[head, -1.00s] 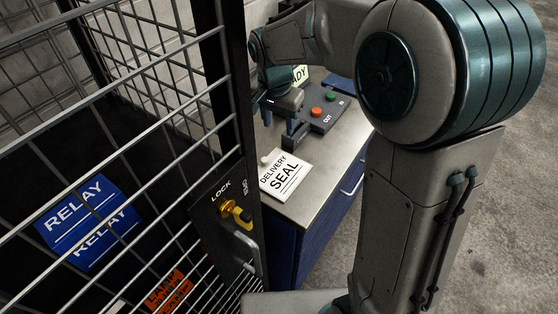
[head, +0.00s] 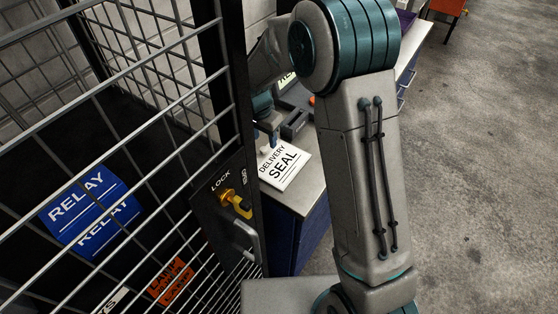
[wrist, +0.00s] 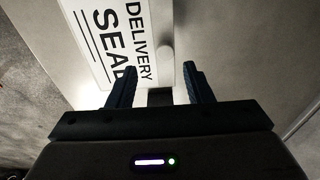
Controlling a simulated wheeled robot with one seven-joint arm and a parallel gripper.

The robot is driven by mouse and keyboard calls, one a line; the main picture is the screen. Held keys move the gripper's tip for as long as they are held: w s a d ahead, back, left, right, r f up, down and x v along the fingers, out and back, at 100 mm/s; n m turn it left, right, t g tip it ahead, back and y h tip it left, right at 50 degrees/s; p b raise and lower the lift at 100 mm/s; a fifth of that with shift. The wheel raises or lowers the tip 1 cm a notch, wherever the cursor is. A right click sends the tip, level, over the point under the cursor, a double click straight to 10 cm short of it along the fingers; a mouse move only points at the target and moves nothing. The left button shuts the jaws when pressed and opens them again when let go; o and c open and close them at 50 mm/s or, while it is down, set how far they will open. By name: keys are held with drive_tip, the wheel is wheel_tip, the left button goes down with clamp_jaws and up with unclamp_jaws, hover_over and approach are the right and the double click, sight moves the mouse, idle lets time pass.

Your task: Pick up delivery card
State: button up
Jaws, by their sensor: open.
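The delivery card, a white plate lettered "DELIVERY SEAL" (head: 286,168), lies flat on the grey cabinet top beside the cage. A small pale knob stands at its edge. In the wrist view the card (wrist: 108,30) is ahead and to the left of my fingers, and the knob (wrist: 166,50) is just beyond the gap between them. My gripper (wrist: 160,67) is open and empty, close to the card's knob edge. In the head view my gripper (head: 268,133) is small and partly hidden by the cage post, just behind the card.
The wire cage with its black post stands at left, with a yellow-keyed lock (head: 236,202) and a handle. Blue relay cards (head: 85,210) and an orange card (head: 170,280) show through the mesh. A control box (head: 296,123) sits behind the card, partly hidden by my arm.

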sight(263, 149)
drive_tip(key=shift+w+a+f+p, duration=0.15)
drive_tip(key=shift+f+p, duration=0.25)
drive_tip(key=shift+f, duration=0.85)
drive_tip(key=shift+w+a+f+p, duration=0.1)
drive_tip(key=shift+f+p, duration=0.3)
drive_tip(key=shift+f, duration=0.8)
clamp_jaws()
